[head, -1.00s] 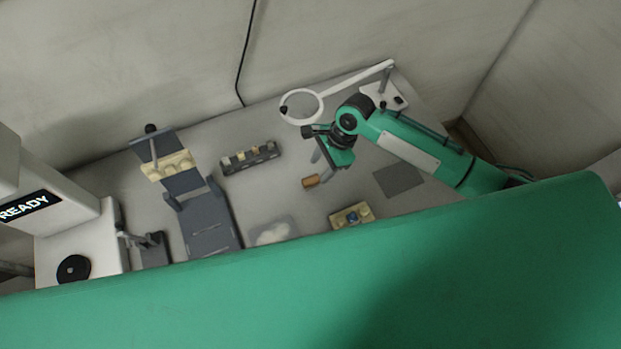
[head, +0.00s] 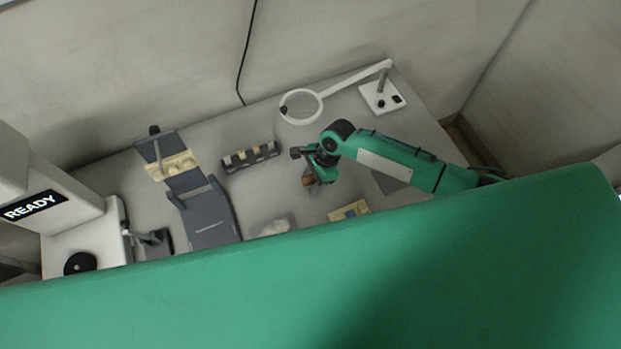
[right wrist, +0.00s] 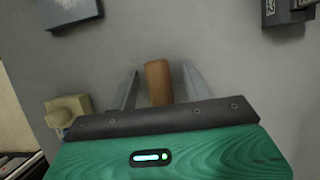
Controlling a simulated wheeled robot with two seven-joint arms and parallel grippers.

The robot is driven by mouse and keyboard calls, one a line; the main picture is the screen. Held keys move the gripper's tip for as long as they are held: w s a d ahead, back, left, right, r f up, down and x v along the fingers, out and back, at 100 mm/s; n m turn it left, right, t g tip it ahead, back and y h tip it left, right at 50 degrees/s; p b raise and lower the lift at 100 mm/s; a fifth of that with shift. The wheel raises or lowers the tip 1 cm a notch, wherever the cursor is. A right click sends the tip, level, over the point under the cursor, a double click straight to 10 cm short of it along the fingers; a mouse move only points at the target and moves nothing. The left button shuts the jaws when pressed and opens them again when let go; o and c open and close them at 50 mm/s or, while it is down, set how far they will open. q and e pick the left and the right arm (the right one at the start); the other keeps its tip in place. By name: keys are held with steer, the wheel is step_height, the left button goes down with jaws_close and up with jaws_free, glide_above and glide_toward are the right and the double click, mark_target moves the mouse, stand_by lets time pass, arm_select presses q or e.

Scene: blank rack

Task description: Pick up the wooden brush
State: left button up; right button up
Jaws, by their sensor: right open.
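The wooden brush (head: 307,181) stands on the grey table near its middle, mostly hidden by my right gripper in the head view. In the right wrist view its brown wooden handle (right wrist: 158,80) shows between the two fingers. My right gripper (right wrist: 160,88) is open, with one finger on each side of the brush; I cannot tell whether either finger touches it. In the head view the right gripper (head: 312,182) is low over the table at the brush. My left gripper is not in view.
A dark rack (head: 250,156) with small blocks stands behind the brush. A beige block fixture (head: 349,210) and a pale tray (head: 270,228) lie in front. A ring lamp (head: 301,107) stands at the back. A grey sloped fixture (head: 208,213) and a READY machine (head: 70,225) are left.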

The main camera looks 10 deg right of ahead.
mark_target(311, 177)
steer(key=c, duration=1.1)
steer(key=shift+o, duration=0.2)
step_height(311, 177, up, 20)
steer(key=b, duration=0.3)
